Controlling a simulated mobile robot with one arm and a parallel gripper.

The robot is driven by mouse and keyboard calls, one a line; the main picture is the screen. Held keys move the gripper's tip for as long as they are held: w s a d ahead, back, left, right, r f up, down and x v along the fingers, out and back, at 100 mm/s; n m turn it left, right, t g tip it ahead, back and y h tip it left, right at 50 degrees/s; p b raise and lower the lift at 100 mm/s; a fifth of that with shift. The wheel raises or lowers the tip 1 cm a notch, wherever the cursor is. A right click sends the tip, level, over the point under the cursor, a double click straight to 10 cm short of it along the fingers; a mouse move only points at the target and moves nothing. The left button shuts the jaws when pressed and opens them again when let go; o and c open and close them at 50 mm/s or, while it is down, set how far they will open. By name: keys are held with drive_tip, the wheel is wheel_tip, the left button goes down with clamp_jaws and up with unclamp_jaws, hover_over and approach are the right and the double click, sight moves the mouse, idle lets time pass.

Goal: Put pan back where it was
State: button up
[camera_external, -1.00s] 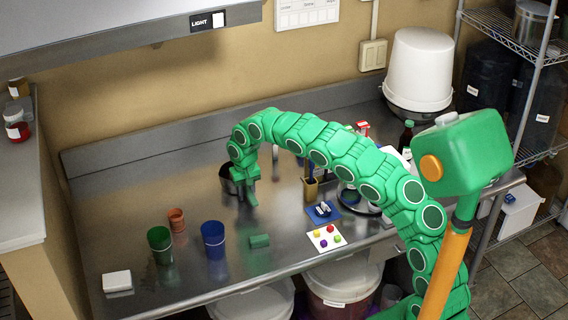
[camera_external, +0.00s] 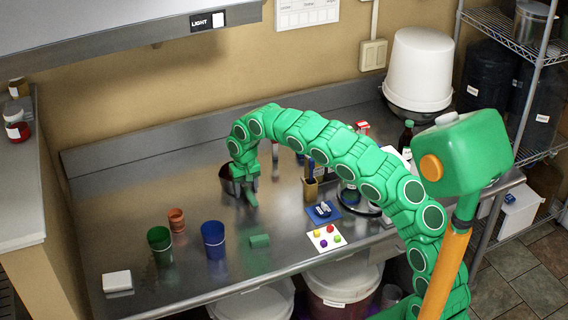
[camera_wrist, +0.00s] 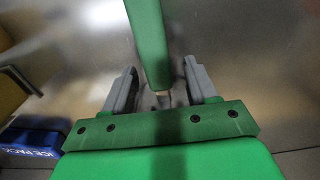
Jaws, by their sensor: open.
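A dark pan (camera_external: 227,180) stands on the steel counter at the back, just left of my gripper (camera_external: 248,195). My gripper and wrist hide part of it. My gripper points down at the counter beside the pan, and I cannot tell whether it touches it. In the wrist view the grey jaws (camera_wrist: 160,92) are apart. A small greyish shape shows between them, too unclear to name, and the pan itself cannot be made out there.
A brown holder (camera_external: 310,190), a blue ice pack (camera_external: 323,211) and a white card with coloured dots (camera_external: 327,237) lie to the right.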

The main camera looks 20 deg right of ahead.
sight(248, 186)
wheel_tip(248, 186, up, 10)
drive_tip(key=shift+r, duration=0.2)
idle(0.3)
